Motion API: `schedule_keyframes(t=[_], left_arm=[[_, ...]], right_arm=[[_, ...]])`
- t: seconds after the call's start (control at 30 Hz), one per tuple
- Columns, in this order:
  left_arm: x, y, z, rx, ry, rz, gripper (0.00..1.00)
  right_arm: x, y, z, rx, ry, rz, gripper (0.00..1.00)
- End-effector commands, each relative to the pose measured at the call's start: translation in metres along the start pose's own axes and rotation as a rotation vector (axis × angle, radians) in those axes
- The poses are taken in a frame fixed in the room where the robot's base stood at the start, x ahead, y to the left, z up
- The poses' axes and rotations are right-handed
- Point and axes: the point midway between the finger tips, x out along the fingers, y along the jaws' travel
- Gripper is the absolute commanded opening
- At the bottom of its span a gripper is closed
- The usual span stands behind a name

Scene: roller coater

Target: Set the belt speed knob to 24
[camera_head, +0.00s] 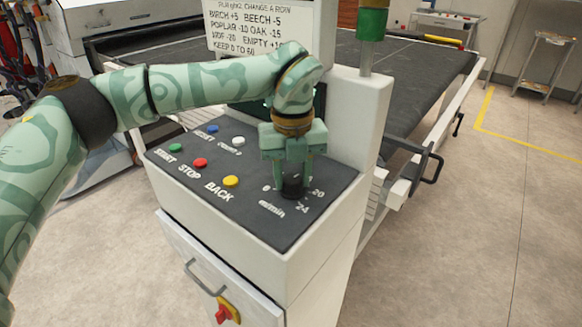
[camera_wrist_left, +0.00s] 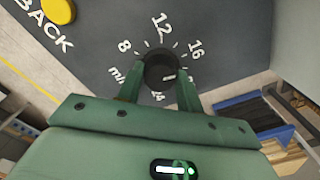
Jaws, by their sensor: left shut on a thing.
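The belt speed knob (camera_head: 292,190) is a round black dial on the sloping dark panel (camera_head: 230,215), with white scale numbers around it. In the head view 20 and 24 show at its right and front right. My left gripper (camera_head: 293,181) points down over the knob, shut on it, with one finger on each side. In the left wrist view the knob (camera_wrist_left: 161,67) sits between the green fingers. A short white mark on it points right, toward the right finger. There 8, 12 and 16 are readable; 20 is not visible and the number below is partly covered.
On the same panel are green (camera_head: 175,147), red (camera_head: 200,162), yellow (camera_head: 231,181), blue (camera_head: 213,128) and white (camera_head: 238,140) buttons. A sign (camera_head: 262,27) stands behind, and a white post (camera_head: 357,120) rises right of my gripper. A red switch (camera_head: 227,311) is on the cabinet front.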

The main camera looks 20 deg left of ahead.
Motion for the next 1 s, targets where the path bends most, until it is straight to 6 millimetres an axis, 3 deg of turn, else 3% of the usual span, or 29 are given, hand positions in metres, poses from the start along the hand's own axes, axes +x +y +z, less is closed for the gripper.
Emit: schedule_keyframes(t=[0.03,0.4,1.0], left_arm=[[-0.008,0.001,-0.001,0.035,-0.003,0.0,0.13],[-0.008,0.0,0.0,0.382,-0.004,-0.001,0.13],[-0.005,0.0,0.0,0.953,-0.003,0.0,0.13]], right_arm=[[-0.011,0.001,-0.004,0.0,0.009,0.003,0.36],[-0.055,0.005,-0.017,0.001,0.039,0.012,0.36],[-0.106,0.009,-0.029,0.001,0.065,0.021,0.36]])
